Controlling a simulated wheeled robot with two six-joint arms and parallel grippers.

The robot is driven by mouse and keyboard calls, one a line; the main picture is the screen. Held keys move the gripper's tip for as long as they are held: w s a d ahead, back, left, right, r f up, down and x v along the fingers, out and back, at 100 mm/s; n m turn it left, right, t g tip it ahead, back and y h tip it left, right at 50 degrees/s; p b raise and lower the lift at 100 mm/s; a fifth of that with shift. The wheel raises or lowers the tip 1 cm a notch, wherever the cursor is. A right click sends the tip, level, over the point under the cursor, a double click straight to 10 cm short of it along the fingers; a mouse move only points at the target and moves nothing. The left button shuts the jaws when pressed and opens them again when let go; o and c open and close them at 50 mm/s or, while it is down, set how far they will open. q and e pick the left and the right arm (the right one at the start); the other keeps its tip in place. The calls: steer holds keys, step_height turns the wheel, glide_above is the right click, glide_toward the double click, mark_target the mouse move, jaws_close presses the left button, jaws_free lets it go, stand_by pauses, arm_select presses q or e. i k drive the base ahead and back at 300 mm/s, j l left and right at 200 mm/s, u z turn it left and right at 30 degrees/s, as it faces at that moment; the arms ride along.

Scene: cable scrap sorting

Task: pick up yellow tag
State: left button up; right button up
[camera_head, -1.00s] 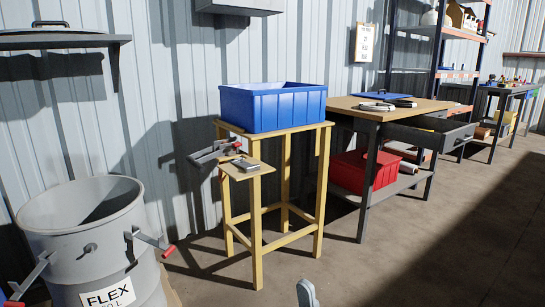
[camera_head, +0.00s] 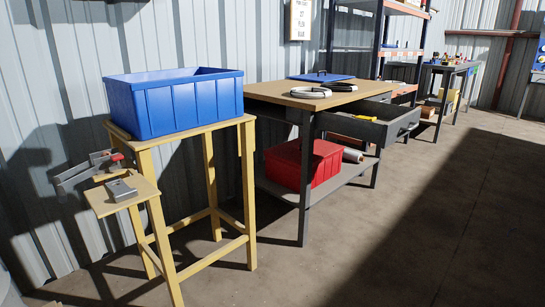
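I cannot make out a yellow tag in the head view. A blue bin (camera_head: 174,103) stands on a tall yellow wooden stand (camera_head: 190,132); what lies inside it is hidden by its walls. A workbench (camera_head: 262,92) to its right bears cable coils (camera_head: 311,92) and a flat blue lid or panel (camera_head: 320,77). Neither of my grippers is in view.
A red box (camera_head: 303,163) sits on the bench's lower shelf. A small side shelf (camera_head: 122,195) with a grey metal device juts from the stand. Shelving and another bench (camera_head: 447,68) stand farther back. The floor (camera_head: 430,220) at the right is clear.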

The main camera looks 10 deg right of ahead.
mark_target(363, 118)
steer(key=i+l+z, duration=0.15)
steer(key=z, duration=0.25)
steer(key=i+l+z, duration=0.2)
steer(key=z, duration=0.25)
steer(key=i+l+z, duration=0.2)
steer(key=z, duration=0.2)
steer(key=i+z, duration=0.4)
steer(key=i+l+u, duration=0.2)
steer(key=i, duration=0.25)
steer(key=i+u, duration=0.15)
steer(key=i, duration=0.35)
steer(key=i+l+u, duration=0.2)
steer(key=i, duration=0.25)
steer(key=i+u, duration=0.85)
steer(key=i+l+u, duration=0.15)
steer(key=u, duration=0.25)
steer(key=i+l, duration=0.05)
steer(key=i, duration=0.05)
